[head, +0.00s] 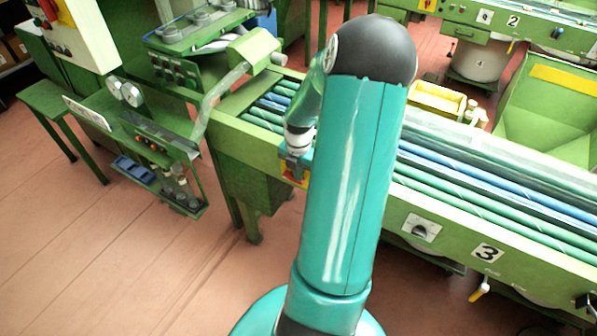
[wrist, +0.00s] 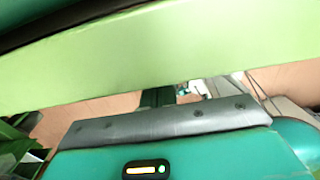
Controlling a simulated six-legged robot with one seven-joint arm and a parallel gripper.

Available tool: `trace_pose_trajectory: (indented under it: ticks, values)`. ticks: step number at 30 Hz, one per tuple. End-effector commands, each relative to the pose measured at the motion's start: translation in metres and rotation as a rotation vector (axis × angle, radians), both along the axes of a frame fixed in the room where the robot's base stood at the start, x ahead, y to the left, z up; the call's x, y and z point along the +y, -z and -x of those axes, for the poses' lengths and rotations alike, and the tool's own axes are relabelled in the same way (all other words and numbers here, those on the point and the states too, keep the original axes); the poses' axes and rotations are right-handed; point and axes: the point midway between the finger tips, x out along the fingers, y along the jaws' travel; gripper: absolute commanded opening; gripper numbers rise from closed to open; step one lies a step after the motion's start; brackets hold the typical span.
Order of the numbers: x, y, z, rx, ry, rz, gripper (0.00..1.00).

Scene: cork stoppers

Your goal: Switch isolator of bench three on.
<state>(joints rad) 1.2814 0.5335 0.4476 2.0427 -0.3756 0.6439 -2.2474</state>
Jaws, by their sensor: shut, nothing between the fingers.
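Bench three is a green roller bench (head: 440,222) with a number 3 plate (head: 487,252) on its near side rail. A red and yellow switch (head: 293,177) sits on that rail, partly hidden by my gripper (head: 297,160). The switch's handle position cannot be made out. My gripper is shut and empty, right in front of or above this switch; I cannot tell whether they touch. A white plate with a dark rotary knob (head: 421,228) is further right on the same rail. In the wrist view the light green rail (wrist: 150,55) crosses close by; no switch shows there.
A green control stand (head: 165,125) with dials and a blue tray stands at left. A yellow bin (head: 437,101) lies behind the rollers. Bench two (head: 512,20) is at the back right. A yellow-handled lever (head: 480,290) hangs below bench three. The floor (head: 120,255) at front left is clear.

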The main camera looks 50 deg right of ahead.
Motion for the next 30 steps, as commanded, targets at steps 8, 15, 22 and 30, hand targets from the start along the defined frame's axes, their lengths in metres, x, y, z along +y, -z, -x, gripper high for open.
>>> trace_pose_trajectory:
  ticks: [8, 15, 22, 30]
  values:
    - [-0.0002, 0.0008, 0.0018, 0.000, 0.001, 0.000, 0.00]
    - [-0.0003, 0.0013, 0.0028, 0.000, 0.001, 0.000, 0.00]
    - [-0.0004, 0.0022, 0.0040, 0.000, 0.001, 0.000, 0.00]
    - [-0.0005, 0.0044, 0.0072, 0.001, 0.001, -0.001, 0.00]
